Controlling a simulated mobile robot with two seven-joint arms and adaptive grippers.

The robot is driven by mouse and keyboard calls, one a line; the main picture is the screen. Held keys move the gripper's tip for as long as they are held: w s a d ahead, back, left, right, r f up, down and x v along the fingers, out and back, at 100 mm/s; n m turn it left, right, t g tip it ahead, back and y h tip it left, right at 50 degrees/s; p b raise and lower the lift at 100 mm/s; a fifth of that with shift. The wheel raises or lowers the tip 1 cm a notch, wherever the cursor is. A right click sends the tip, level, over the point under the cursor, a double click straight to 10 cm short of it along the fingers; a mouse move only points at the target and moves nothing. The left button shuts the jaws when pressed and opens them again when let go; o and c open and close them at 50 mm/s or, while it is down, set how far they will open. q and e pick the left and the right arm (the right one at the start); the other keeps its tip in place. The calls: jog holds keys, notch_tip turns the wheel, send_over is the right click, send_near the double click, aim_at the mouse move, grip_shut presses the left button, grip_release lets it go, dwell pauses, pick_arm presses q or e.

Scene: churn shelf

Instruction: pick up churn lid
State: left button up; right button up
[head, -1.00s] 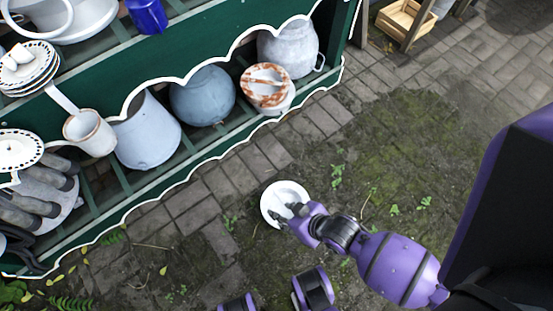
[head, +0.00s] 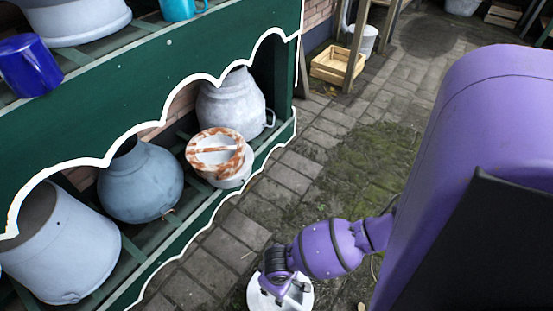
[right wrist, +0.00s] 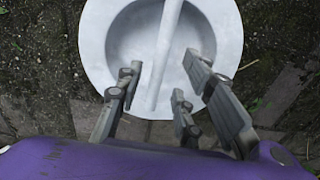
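The churn lid is a white, round, dished disc with a bar handle across it, lying on the ground. In the head view the lid (head: 301,297) is at the bottom edge, partly hidden by my right gripper (head: 277,288). In the right wrist view the lid (right wrist: 91,38) fills the top middle, its bar running down between the fingers. My right gripper (right wrist: 165,90) is open, with fingers on both sides of the bar. Whether they touch it I cannot tell. My left gripper is not in view.
A green shelf (head: 130,80) stands at left, holding a grey-blue churn (head: 140,182), a pale bucket (head: 62,250), a metal pot (head: 232,105) and a rusty-topped white container (head: 217,152). A wooden crate (head: 335,66) sits farther back.

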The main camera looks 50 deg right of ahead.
jog(key=f+b, duration=0.1)
jog(key=f, duration=0.1)
jog(key=f+b, duration=0.2)
jog(key=f, duration=0.1)
jog(key=shift+s+f+b, duration=0.3)
jog(key=shift+s+f, duration=0.05)
jog(key=shift+r, duration=0.1)
jog(key=c, duration=0.8)
grip_shut()
